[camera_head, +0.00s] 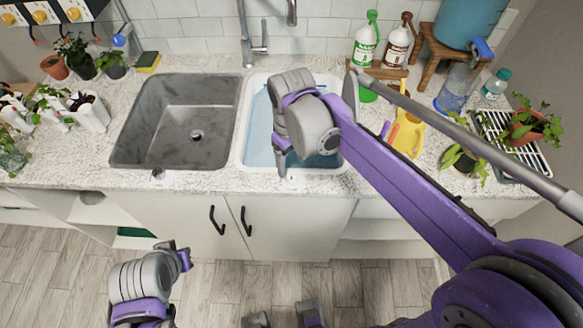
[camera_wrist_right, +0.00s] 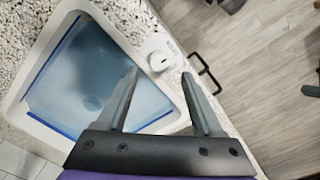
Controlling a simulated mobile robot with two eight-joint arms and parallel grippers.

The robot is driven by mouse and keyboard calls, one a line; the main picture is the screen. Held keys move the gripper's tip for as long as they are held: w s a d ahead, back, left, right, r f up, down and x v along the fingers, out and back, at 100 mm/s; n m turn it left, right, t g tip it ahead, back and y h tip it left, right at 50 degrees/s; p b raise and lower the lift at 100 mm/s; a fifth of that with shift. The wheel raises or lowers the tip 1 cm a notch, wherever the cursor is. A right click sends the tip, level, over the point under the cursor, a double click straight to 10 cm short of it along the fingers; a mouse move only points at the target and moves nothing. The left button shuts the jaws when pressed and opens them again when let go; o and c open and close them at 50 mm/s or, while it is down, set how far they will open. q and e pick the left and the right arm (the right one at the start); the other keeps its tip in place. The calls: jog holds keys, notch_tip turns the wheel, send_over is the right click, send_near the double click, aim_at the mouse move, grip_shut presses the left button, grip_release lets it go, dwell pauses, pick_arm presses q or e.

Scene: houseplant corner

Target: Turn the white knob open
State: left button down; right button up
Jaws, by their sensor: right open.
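A small white knob (camera_wrist_right: 158,60) sits on the counter's front edge beside the filled basin in the right wrist view. In the head view the white knob (camera_head: 293,181) is small, just below my right gripper (camera_head: 283,168). In the wrist view my right gripper (camera_wrist_right: 159,73) is open and empty. Its two fingers point toward the knob, one to each side of it in the picture, with no contact visible. My left arm's end (camera_head: 180,258) is low in front of the cabinets; its jaws are not clear.
The white-rimmed basin (camera_head: 246,150) holds bluish water; a grey sink (camera_head: 170,120) is to its left. A faucet (camera_head: 250,45) stands behind them. Black cabinet handles (camera_head: 247,222) project below the counter. Bottles, a yellow item (camera_head: 408,133) and plants stand on the right.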

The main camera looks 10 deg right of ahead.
aim_at(291, 175)
notch_tip(291, 175, up, 6)
jog(key=shift+f, duration=0.15)
dwell(0.5)
jog(key=s+d+f+m+t, duration=0.5)
jog(key=s+f, duration=0.5)
jog(key=s, duration=0.3)
jog(key=shift+s+d+f+m+p, duration=0.15)
jog(key=shift+s+d+m+p, duration=0.3)
jog(key=shift+d, duration=0.5)
